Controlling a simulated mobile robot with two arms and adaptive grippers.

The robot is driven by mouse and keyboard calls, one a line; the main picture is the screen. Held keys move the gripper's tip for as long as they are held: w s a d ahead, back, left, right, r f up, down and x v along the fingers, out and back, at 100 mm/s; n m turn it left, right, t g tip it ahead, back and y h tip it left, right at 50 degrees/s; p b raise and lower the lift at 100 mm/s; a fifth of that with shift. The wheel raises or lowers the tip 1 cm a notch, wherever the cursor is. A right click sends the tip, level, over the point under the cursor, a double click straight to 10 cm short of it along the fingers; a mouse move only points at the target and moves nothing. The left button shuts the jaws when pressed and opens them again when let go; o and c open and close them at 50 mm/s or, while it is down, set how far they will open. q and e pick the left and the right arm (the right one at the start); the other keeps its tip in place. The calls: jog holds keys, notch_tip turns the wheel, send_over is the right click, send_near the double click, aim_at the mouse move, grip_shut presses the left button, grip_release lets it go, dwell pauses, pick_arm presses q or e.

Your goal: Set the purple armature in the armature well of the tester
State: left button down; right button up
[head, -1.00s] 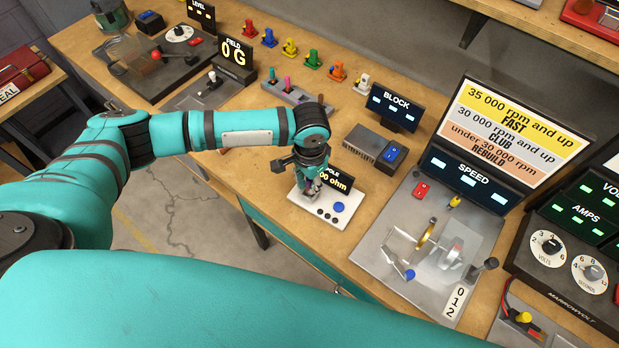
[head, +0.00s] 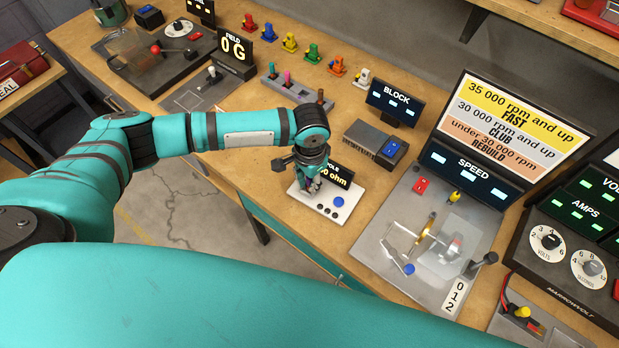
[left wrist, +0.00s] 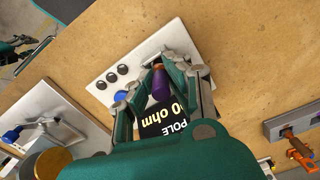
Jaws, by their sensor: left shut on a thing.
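The tester is a white plate (head: 352,192) with a blue button, several black knobs and a display reading POLE and an ohm value. It also shows in the left wrist view (left wrist: 177,30). My left gripper (head: 311,186) points down over the left part of the plate. In the left wrist view its fingers (left wrist: 160,74) are closed around the purple armature (left wrist: 161,86), which has a copper-coloured end. The armature is low over the plate. The well is hidden under the fingers, so I cannot tell whether the armature sits in it.
A grey rack (head: 285,89) with coloured pieces stands behind the tester. The block unit (head: 375,142) and speed rig (head: 395,278) with a clear cover are to the right. Bare wood lies between the tester and these.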

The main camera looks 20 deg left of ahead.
pick_arm(q)
jog(key=c, duration=1.2)
grip_release()
